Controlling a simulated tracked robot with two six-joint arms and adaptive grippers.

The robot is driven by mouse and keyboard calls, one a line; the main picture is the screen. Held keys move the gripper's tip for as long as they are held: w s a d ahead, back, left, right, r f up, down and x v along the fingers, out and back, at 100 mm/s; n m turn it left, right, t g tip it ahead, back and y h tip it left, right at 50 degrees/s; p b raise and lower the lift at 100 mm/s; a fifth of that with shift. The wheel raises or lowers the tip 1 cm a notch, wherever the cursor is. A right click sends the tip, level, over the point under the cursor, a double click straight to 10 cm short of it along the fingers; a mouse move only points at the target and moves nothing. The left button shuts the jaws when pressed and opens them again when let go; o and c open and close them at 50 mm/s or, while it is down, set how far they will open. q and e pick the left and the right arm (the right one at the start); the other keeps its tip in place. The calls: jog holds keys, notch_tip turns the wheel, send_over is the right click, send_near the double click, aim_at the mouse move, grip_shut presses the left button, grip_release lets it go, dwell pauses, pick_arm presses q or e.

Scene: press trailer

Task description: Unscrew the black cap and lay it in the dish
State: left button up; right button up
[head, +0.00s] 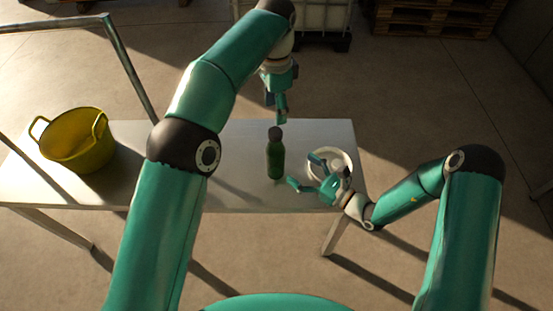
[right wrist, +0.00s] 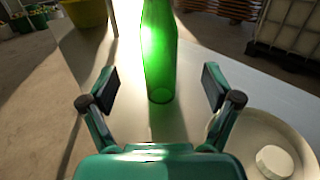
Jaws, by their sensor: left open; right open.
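A green bottle (head: 275,160) stands upright on the table, with its black cap (head: 275,132) on top. My left gripper (head: 278,108) is open and points down just above the cap. My right gripper (head: 304,172) is open, low to the right of the bottle. In the right wrist view the bottle (right wrist: 160,60) stands upright ahead, in line with the gap between the open fingers (right wrist: 160,92); its top and cap are out of that view. A shallow pale dish (head: 346,157) is right of the bottle, partly hidden by my right gripper. A white round piece (right wrist: 275,161) lies in the dish (right wrist: 226,120).
The pale table (head: 235,190) is clear left of the bottle, up to a yellow tub (head: 76,145) with handles. A metal rail (head: 130,70) rises at left. A caged tank (head: 320,18) and wooden pallets (head: 440,18) stand behind on the floor.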

aim_at(283, 157)
jog(key=x, duration=0.9)
jog(key=shift+w+a, duration=0.1)
jog(key=shift+a, duration=0.2)
grip_shut()
